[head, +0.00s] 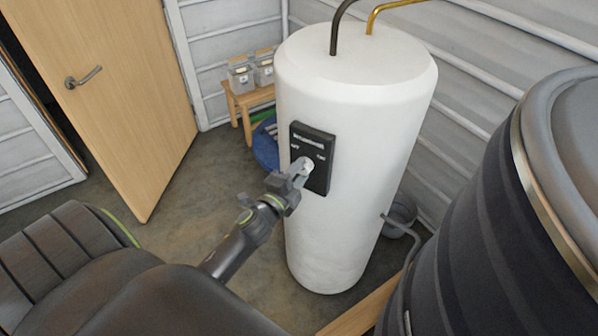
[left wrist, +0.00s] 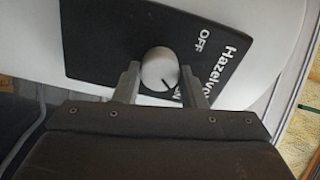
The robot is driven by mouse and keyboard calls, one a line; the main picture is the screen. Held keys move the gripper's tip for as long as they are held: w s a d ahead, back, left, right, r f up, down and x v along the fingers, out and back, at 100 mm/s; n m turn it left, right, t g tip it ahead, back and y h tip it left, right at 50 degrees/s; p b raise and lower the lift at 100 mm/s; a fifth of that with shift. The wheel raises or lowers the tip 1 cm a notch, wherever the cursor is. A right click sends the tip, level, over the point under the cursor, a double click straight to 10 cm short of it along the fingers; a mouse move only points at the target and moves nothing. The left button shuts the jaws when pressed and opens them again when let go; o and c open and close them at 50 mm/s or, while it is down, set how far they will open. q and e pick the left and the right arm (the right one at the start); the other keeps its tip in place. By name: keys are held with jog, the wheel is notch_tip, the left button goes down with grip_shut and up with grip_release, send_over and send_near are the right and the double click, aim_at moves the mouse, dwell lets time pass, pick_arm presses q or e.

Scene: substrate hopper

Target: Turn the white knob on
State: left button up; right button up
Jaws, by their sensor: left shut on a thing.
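The white knob (head: 309,163) sits on a black panel (head: 318,182) on the front of the white tank (head: 350,215). The panel has OFF lettering on the left and ON lettering on the right in the head view. My left gripper (head: 301,172) is at the panel, shut on the knob. In the left wrist view the round knob (left wrist: 159,69) is between the two fingers. Its dark pointer line aims to the lower right, toward white lettering partly hidden by a finger. OFF is readable at the upper right there. My right gripper is not in view.
A large dark ribbed barrel (head: 490,215) stands at the right. A wooden stool (head: 243,104) with grey boxes is behind the tank. A wooden door (head: 115,100) is at the left. Bare floor (head: 180,215) lies between door and tank.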

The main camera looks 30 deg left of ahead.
pick_arm(q)
jog(key=shift+m, duration=0.5)
jog(key=o, duration=1)
jog(key=shift+s, duration=0.1)
jog(key=s+b, duration=0.6)
jog(key=s, duration=1.1)
jog(key=shift+s+d, duration=0.15)
jog(key=shift+d, duration=0.25)
